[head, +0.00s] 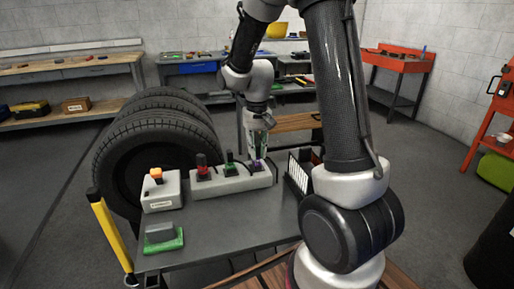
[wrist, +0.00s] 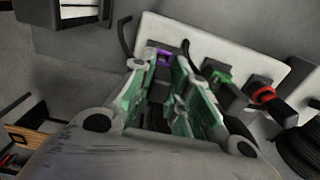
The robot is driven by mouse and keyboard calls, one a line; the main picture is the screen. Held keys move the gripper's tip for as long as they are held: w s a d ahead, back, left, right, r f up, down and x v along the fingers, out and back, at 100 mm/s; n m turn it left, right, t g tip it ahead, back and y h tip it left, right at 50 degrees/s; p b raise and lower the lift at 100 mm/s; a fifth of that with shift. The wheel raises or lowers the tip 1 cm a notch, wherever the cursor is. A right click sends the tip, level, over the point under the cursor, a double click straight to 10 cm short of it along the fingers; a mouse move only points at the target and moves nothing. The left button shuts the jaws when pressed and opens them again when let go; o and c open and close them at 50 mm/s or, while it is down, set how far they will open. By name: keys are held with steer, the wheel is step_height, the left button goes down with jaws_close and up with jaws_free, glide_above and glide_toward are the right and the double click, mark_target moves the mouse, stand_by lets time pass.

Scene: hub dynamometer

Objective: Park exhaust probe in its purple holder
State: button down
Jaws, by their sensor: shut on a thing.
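The purple holder (head: 257,165) is at the right end of a pale rack (head: 225,186) on the grey table. It shows as a purple-rimmed socket (wrist: 164,58) in the wrist view. My gripper (head: 262,140) points down just above it, its green fingers (wrist: 168,82) on either side of a dark piece, the exhaust probe (wrist: 160,98). The gripper is shut on the probe, which is mostly hidden by the fingers. I cannot tell whether the probe's tip is inside the purple holder.
A green holder (head: 229,168) and a red holder (head: 203,170), each with a dark piece, stand left on the same rack. A box with an orange button (head: 156,174) and a green-based block (head: 164,238) are further left. Large tyres (head: 135,145) stand behind; a dark panel (head: 298,176) is right.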

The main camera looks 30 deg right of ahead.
steer(key=shift+f, duration=0.3)
steer(key=c, duration=1.3)
jaws_free()
step_height(320, 180, up, 12)
steer(key=s+r+n+t, duration=0.1)
steer(key=s+r+t, duration=0.1)
steer(key=s, duration=0.9)
steer(key=s+d+r+n+t, duration=0.1)
steer(key=s+r+t, duration=0.1)
steer(key=s, duration=0.9)
steer(key=shift+v, duration=0.9)
